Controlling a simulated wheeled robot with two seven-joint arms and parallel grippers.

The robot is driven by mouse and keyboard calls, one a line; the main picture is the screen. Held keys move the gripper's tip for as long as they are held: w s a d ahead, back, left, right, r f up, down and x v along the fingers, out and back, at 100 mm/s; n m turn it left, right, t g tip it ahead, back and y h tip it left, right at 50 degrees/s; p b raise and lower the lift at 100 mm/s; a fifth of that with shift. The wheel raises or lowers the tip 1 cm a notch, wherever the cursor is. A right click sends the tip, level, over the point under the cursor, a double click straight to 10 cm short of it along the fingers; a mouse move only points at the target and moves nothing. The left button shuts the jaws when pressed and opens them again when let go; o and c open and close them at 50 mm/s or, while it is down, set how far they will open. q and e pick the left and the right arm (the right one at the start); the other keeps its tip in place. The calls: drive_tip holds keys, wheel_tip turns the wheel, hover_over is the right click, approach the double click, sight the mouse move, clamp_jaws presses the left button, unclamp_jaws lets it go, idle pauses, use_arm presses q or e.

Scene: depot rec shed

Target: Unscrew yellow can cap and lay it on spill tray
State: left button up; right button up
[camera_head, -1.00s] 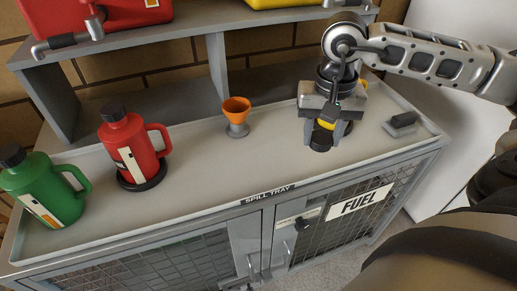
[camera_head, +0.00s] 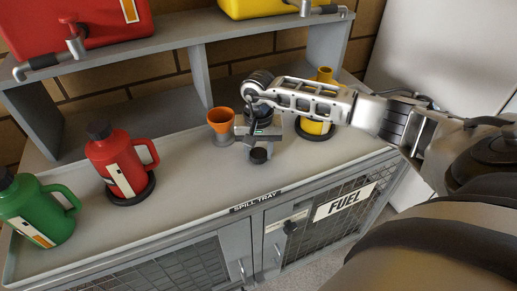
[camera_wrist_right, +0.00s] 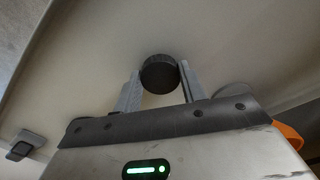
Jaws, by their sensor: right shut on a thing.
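My right gripper (camera_head: 259,147) is shut on the black cap (camera_head: 259,156), which sits between its fingertips over the grey spill tray (camera_head: 205,178). The cap also shows in the right wrist view (camera_wrist_right: 160,74), round and ridged, between the two grey fingers. I cannot tell whether it touches the tray surface. The yellow can (camera_head: 316,128) stands on a black ring to the right of the gripper, its yellow neck bare, partly hidden by my right arm. My left gripper is not in view.
An orange funnel (camera_head: 221,121) stands close left of the gripper. A red can (camera_head: 118,160) on a black ring and a green can (camera_head: 40,208) stand further left. A shelf (camera_head: 150,69) with larger red and yellow cans runs behind. Clear tray lies in front of the funnel.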

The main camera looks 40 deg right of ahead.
sight(258, 153)
drive_tip(key=shift+f, duration=0.2)
drive_tip(key=shift+f+b, duration=0.25)
drive_tip(key=shift+b, duration=0.1)
drive_tip(key=o, duration=1.1)
drive_tip(key=shift+r, duration=0.15)
wheel_tip(258, 153, up, 12)
drive_tip(key=shift+r, duration=0.2)
